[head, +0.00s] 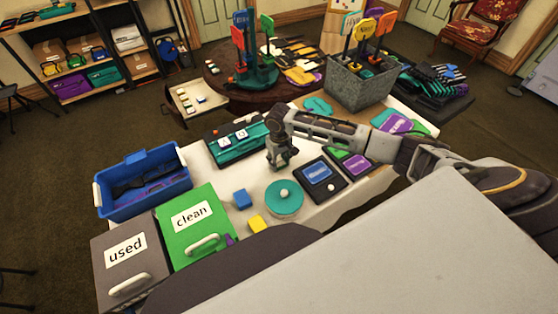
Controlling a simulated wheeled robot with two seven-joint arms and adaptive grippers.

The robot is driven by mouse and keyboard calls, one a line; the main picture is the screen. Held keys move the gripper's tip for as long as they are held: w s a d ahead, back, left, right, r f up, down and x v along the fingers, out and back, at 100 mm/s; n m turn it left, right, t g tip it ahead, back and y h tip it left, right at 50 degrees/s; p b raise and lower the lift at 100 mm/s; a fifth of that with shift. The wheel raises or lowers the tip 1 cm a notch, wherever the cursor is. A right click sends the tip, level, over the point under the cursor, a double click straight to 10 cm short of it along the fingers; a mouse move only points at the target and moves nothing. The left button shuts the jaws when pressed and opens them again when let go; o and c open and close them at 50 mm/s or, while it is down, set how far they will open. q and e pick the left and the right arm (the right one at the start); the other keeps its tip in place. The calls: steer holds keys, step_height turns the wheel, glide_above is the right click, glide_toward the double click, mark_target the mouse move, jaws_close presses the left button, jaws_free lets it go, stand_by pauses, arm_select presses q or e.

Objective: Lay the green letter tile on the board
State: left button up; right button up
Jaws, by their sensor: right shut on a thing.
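My right gripper (279,163) points down over the white-covered table, just right of a teal rack (252,147) that holds a few small letter tiles (233,139). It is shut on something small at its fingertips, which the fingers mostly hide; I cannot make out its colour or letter. No green letter tile shows clearly. A pale board-like tray (185,112) with several small tiles stands beyond the rack, by the round table; I cannot tell whether it is the board. My left gripper is not in view.
Dark framed cards (320,180) lie right. A blue crate (140,204) and green "clean" box (208,198) stand left; a metal bin (357,92) stands behind.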

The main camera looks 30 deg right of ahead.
mark_target(279, 162)
steer(key=o, duration=0.9)
steer(key=shift+f, duration=0.1)
steer(key=shift+c, duration=0.2)
step_height(279, 162, up, 12)
stand_by(0.5)
